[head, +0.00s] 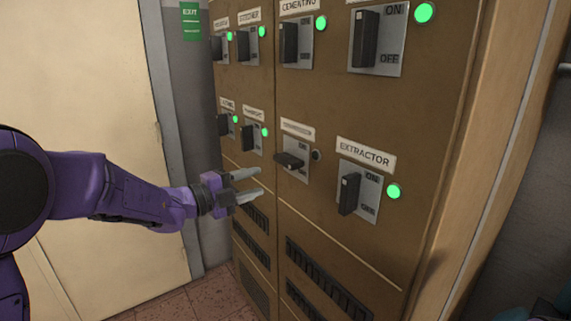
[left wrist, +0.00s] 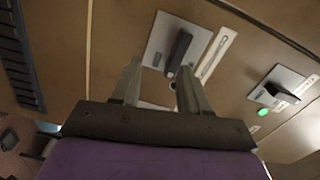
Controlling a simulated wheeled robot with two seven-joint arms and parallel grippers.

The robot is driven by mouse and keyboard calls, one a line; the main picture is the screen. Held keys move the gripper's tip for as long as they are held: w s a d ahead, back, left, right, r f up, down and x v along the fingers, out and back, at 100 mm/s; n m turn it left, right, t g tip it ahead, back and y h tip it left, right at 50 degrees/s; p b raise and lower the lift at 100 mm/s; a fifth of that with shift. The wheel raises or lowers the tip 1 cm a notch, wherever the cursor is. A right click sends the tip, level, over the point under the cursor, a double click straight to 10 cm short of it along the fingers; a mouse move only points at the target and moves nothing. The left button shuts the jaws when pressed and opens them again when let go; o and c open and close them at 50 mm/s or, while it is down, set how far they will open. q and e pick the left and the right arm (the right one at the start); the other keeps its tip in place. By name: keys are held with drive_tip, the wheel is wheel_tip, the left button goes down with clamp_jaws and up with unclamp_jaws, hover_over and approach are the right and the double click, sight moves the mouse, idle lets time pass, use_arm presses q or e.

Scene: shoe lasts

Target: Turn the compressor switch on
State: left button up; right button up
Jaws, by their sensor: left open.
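The compressor switch (head: 290,161) is a dark lever on a grey plate in the lower row of the brown cabinet, under a small blurred label. Its lever sticks out sideways, unlike its neighbours, and the round lamp (head: 317,155) beside it is dark. My left gripper (head: 260,183) is open and empty, just left of and slightly below this switch, apart from it. In the left wrist view the open fingers (left wrist: 158,95) point at the cabinet, with a dark switch lever (left wrist: 179,52) just beyond them. My right gripper is not in view.
The extractor switch (head: 349,193) sits to the right with a lit green lamp (head: 393,191). Other switches with green lamps fill the upper row and the left of the cabinet (head: 330,115). Vent slots lie below. A cream door (head: 90,80) stands at left.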

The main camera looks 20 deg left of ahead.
sight(282, 162)
use_arm(q)
drive_tip(key=w+d+r+p, duration=0.1)
drive_tip(key=w+d, duration=0.1)
drive_tip(key=w+d+r+m, duration=0.1)
drive_tip(key=w, duration=0.1)
drive_tip(key=w+d+r+m+p, duration=0.1)
drive_tip(key=w+d, duration=0.1)
drive_tip(key=shift+w+d+r+h+p, duration=0.2)
drive_tip(key=shift+w+d+h+p, duration=0.1)
drive_tip(key=shift+w+p, duration=0.05)
drive_tip(key=shift+w+d+f, duration=0.1)
drive_tip(key=shift+w+d, duration=0.25)
drive_tip(key=shift+w, duration=0.1)
clamp_jaws()
